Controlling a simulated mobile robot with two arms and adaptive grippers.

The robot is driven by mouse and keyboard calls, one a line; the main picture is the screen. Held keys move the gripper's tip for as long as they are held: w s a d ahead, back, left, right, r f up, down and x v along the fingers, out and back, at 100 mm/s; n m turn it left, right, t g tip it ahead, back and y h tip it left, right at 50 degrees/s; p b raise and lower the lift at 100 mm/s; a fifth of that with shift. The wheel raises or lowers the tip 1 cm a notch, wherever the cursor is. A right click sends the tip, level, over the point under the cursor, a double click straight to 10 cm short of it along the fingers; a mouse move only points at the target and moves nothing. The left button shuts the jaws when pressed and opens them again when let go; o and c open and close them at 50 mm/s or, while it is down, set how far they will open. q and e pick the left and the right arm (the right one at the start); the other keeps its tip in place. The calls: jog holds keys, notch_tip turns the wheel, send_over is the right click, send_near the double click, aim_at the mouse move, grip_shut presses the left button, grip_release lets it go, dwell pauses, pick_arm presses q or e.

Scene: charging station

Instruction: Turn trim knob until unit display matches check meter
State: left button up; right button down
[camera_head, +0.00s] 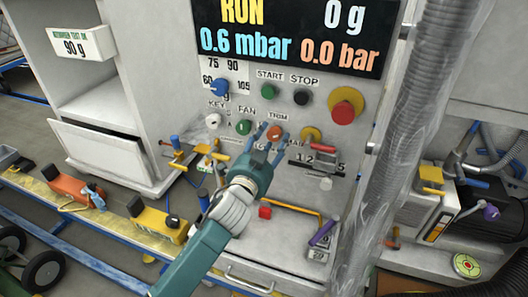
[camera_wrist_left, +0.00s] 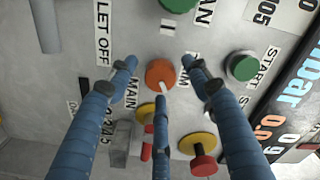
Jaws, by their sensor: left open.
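The orange trim knob (camera_head: 275,133) is on the grey panel under the TRIM label (camera_head: 278,115). In the left wrist view the trim knob (camera_wrist_left: 160,74) has a pale pointer mark. My left gripper (camera_head: 271,139) is open in front of it. In its wrist view its blue fingers (camera_wrist_left: 159,78) are spread around the knob; whether they touch it I cannot tell. The unit display (camera_head: 296,32) reads RUN, 0 g, 0.6 mbar and 0.0 bar. My right gripper is not in view.
Green FAN (camera_head: 243,127) and START (camera_head: 268,89) buttons, a dark STOP button (camera_head: 301,97) and a red button on yellow (camera_head: 344,108) surround the knob. A clear-wrapped hose (camera_head: 408,120) hangs at the right. Tools crowd the bench below.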

pick_arm(q)
jog(key=v, duration=1)
jog(key=shift+s, duration=0.2)
jog(key=shift+r, duration=0.1)
